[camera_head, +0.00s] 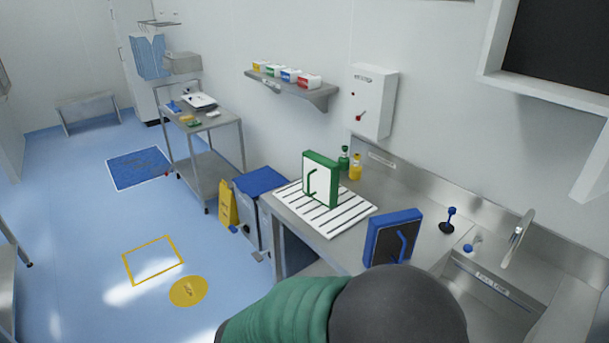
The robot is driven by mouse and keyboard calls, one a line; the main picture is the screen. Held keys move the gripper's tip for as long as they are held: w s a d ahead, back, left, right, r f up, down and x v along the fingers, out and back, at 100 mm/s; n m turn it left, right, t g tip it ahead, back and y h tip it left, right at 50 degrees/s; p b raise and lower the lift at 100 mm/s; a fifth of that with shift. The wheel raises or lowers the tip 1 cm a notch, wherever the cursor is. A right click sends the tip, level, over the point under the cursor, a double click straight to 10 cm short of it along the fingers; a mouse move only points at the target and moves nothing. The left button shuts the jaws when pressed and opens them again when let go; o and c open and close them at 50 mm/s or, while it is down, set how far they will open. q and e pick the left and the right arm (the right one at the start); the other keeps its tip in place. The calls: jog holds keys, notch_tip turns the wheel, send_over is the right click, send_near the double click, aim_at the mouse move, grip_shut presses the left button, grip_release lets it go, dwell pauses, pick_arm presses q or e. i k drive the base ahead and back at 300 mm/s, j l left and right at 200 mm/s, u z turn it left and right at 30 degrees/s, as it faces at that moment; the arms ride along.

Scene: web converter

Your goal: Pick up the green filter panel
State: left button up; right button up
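The green filter panel (321,179) has a green frame, a white face and a green handle. It stands upright on a white slatted rack (348,222) on the steel counter. A blue-framed panel (392,238) with a dark face and a blue handle stands nearer to me on the counter, right of the rack. A green and dark grey rounded part, which seems to be mine, fills the bottom middle and hides the counter's near edge. Neither of my grippers shows in the head view.
A green bottle (344,159) and a yellow bottle (355,167) stand behind the rack. A sink with a tap (517,239) is at the right. A blue-lidded bin (259,182) stands left of the counter, and a steel trolley (207,167) farther back. The blue floor at left is mostly clear.

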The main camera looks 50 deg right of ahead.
aim_at(321, 174)
jog(key=i+z, duration=0.35)
jog(key=i, duration=0.4)
jog(key=i+z, duration=0.4)
jog(key=i, duration=0.35)
jog(key=j, duration=0.05)
